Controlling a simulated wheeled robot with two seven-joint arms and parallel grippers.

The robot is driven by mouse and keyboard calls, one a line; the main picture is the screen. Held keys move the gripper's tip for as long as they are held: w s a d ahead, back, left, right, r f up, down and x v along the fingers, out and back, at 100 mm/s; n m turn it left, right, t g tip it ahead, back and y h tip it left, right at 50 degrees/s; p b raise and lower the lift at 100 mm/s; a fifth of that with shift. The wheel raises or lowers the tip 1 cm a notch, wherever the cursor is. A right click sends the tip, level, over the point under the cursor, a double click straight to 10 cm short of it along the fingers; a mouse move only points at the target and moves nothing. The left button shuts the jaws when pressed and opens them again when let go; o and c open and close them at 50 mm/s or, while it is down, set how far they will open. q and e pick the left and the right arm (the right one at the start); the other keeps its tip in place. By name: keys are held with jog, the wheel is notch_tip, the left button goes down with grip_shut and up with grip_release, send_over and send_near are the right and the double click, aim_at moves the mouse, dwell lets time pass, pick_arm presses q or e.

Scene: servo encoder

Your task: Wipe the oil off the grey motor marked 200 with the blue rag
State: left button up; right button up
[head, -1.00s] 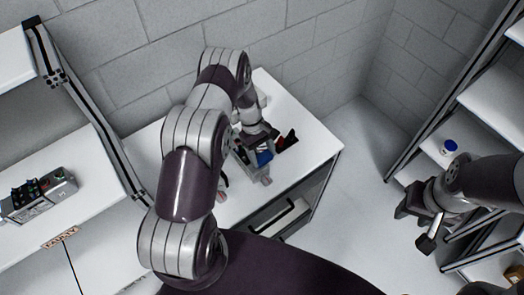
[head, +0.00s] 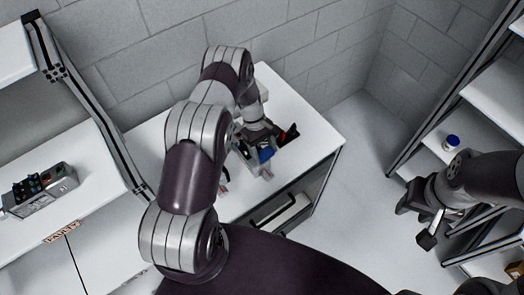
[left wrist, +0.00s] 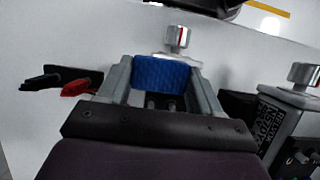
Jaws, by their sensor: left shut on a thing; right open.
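The blue rag (head: 266,154) is held between the fingers of my left gripper (head: 262,152), over the white worktop. It fills the gap between the two fingers in the left wrist view (left wrist: 162,74). A silver shaft (left wrist: 178,38) with a red mark stands just beyond the rag; its body is mostly hidden by the rag and gripper. Another motor-like unit (left wrist: 283,118) with a printed label and silver shaft stands to the right in that view. I cannot read a 200 mark or see oil. My right gripper (head: 424,222) is open and empty, away to the right.
A black and red item (head: 289,134) lies on the worktop (head: 312,138) beside the left gripper. A drawer (head: 282,212) is under its front edge. A control box (head: 42,190) sits on the left bench above a FAULTY label. A blue-capped jar (head: 451,142) stands on the right shelf.

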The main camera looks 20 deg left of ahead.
pick_arm(q)
jog(key=shift+w+d+r+p, duration=0.15)
jog(key=shift+r+p, duration=0.15)
jog(key=shift+r, duration=0.2)
jog(key=shift+w+a+r+p, duration=0.15)
jog(key=shift+r+p, duration=0.15)
jog(key=shift+r, duration=0.2)
jog(key=r+p, duration=0.1)
jog(key=s+r, duration=0.1)
jog(key=r, duration=0.1)
jog(key=shift+s+a+r+p, duration=0.1)
jog(key=shift+r+p, duration=0.1)
jog(key=shift+p, duration=0.2)
jog(key=shift+r, duration=0.3)
jog(key=shift+w+r, duration=0.15)
jog(key=shift+w, duration=0.15)
jog(key=shift+w+r, duration=0.1)
jog(key=shift+r, duration=0.55)
jog(key=shift+s+r, duration=0.3)
jog(key=shift+s, duration=0.05)
jog(key=shift+w+f, duration=0.1)
jog(key=shift+w, duration=0.1)
